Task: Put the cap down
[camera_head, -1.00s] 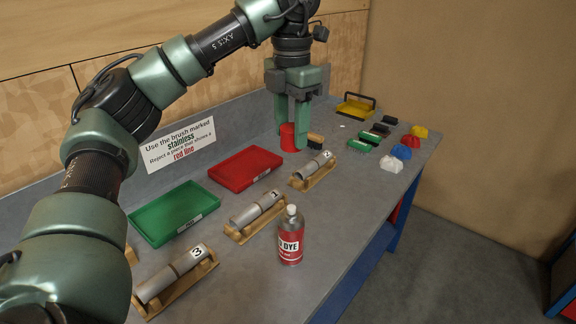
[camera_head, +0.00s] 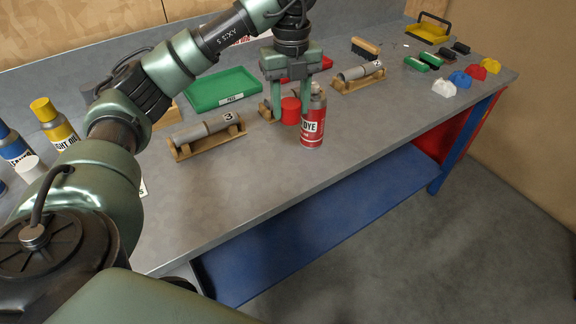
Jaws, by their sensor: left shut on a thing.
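A red cap (camera_head: 290,111) is between the fingers of my left gripper (camera_head: 291,112), which is shut on it. The cap is at bench height or just above it; I cannot tell if it touches the bench. The red dye bottle (camera_head: 312,126) stands upright and uncapped, just right of and nearer than the cap. It overlaps the right finger in the picture. My right gripper is not in view.
Cradled cylinder 3 (camera_head: 203,131) lies left, cylinder 2 (camera_head: 357,73) right; another cradle is mostly hidden behind my gripper. A green tray (camera_head: 222,92) and a partly hidden red tray (camera_head: 321,67) are behind. Dye bottles (camera_head: 56,127) stand far left. Bench front is clear.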

